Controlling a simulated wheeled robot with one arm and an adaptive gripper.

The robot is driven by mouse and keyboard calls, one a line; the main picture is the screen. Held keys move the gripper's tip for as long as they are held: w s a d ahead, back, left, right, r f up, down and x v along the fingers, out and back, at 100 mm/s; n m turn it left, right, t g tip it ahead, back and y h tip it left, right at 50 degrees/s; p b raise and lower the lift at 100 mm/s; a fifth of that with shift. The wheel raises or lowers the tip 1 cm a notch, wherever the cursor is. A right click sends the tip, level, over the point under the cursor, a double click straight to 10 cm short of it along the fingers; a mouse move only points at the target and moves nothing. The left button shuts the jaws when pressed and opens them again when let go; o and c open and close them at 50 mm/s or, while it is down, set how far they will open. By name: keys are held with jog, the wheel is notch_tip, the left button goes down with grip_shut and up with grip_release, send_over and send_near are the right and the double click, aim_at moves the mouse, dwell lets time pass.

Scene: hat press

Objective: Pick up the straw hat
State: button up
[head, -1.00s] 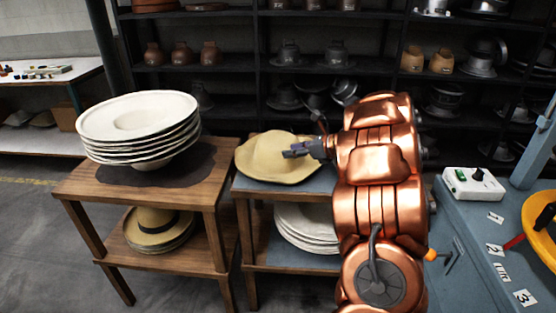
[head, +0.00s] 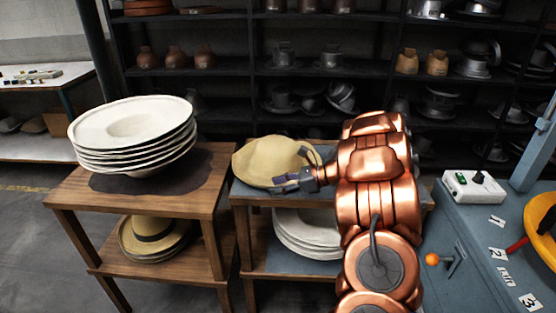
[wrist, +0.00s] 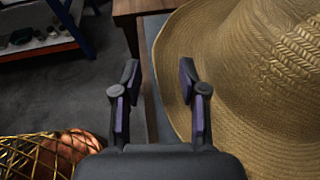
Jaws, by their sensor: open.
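The straw hat (head: 266,160) is tan with a domed crown and a wide brim. It lies brim down on the top of the right-hand wooden stand (head: 243,190). In the wrist view the straw hat (wrist: 255,75) fills the right side. My gripper (head: 290,182) is open and empty, at the near right edge of the brim. In the wrist view my gripper (wrist: 160,78) has its fingers apart, with the right finger overlapping the brim's edge. I cannot tell whether that finger touches the hat. Part of the hat's right side is hidden by my arm in the head view.
White hat blanks (head: 130,125) are stacked on the left stand (head: 215,160). Banded straw hats (head: 152,235) lie on its lower shelf. Pale blanks (head: 300,235) sit below the straw hat. A blue bench (head: 470,235) with a control box (head: 473,187) stands right. Dark shelving (head: 225,75) stands behind.

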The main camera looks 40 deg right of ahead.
jog(key=shift+x, duration=1.3)
jog(key=shift+f, duration=0.1)
jog(key=shift+c, duration=0.3)
grip_shut()
